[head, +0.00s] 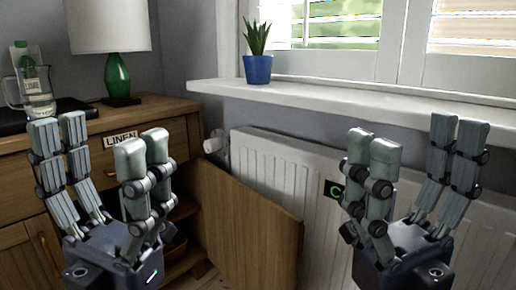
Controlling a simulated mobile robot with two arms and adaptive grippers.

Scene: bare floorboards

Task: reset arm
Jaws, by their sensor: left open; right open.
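My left gripper (103,150) is in the lower left of the head view, in front of the wooden cabinet, with its fingers pointing up. Its fingers are spread apart and nothing is between them. My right gripper (408,150) is in the lower right, in front of the white radiator, also with fingers up. It is open and empty. Both grippers stand apart from each other, with a clear gap between them. The arms behind the grippers are out of view.
A wooden cabinet (185,105) at left has a door (250,235) swung open between my grippers. A radiator (285,165) and a sill (330,99) with a potted plant (257,69) lie behind.

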